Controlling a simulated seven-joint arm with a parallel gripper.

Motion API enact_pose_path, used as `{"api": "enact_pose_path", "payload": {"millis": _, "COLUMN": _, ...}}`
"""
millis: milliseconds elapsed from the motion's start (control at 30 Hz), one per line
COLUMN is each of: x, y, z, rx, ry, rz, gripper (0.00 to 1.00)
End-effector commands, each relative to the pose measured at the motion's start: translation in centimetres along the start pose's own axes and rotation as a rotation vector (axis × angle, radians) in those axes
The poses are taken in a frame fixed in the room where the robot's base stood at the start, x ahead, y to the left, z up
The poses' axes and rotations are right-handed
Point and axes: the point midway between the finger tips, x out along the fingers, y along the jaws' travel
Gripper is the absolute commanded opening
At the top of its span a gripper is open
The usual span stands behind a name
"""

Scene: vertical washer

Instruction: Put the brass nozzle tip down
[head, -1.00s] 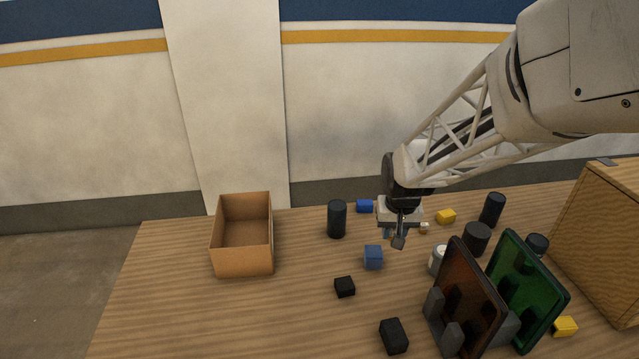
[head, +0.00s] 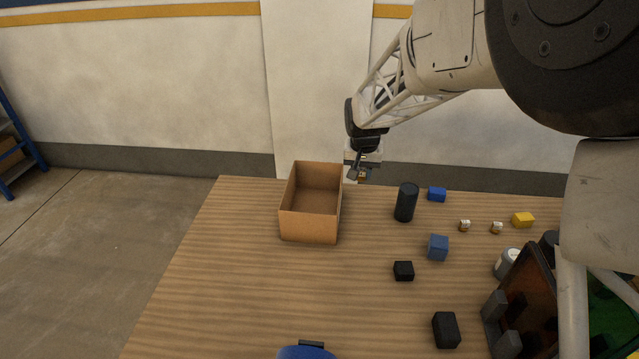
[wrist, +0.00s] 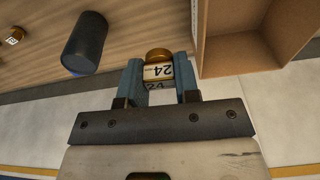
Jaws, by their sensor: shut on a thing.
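My gripper (head: 360,175) is shut on the brass nozzle tip (wrist: 158,72), which has a brass dome and a white band marked 24. In the wrist view the tip sits between my two blue-grey fingers. In the head view my gripper is at the back right corner of the open cardboard box (head: 310,227), near the table's back edge, and the tip is small and partly hidden. The box also shows at the upper right of the wrist view (wrist: 231,70), to the right of my fingers. The box looks empty inside.
A dark cylinder (head: 405,203) stands right of the box. Two small white-banded tips (head: 464,225) (head: 496,228), blue blocks (head: 438,247) (head: 437,194), black blocks (head: 403,271) (head: 446,330) and a yellow block (head: 523,220) lie further right. The table (head: 225,270) left of the box is clear.

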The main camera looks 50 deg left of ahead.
Motion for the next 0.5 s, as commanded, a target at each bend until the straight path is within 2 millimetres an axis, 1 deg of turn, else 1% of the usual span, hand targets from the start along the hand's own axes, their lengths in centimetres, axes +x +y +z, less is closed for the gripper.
{"api": "enact_pose_path", "payload": {"millis": 33, "x": 0.2, "y": -1.9, "z": -0.5, "rx": -0.011, "ry": 0.000, "rz": -0.001, "gripper": 0.04}}
{"api": "enact_pose_path", "payload": {"millis": 200, "x": 0.6, "y": -6.9, "z": -1.9, "rx": -0.030, "ry": 0.001, "rz": -0.004, "gripper": 0.04}}
{"api": "enact_pose_path", "payload": {"millis": 400, "x": 1.0, "y": -11.3, "z": -2.8, "rx": -0.048, "ry": 0.001, "rz": -0.005, "gripper": 0.04}}
{"api": "enact_pose_path", "payload": {"millis": 500, "x": 1.1, "y": -13.0, "z": -3.1, "rx": -0.053, "ry": 0.002, "rz": -0.007, "gripper": 0.04}}
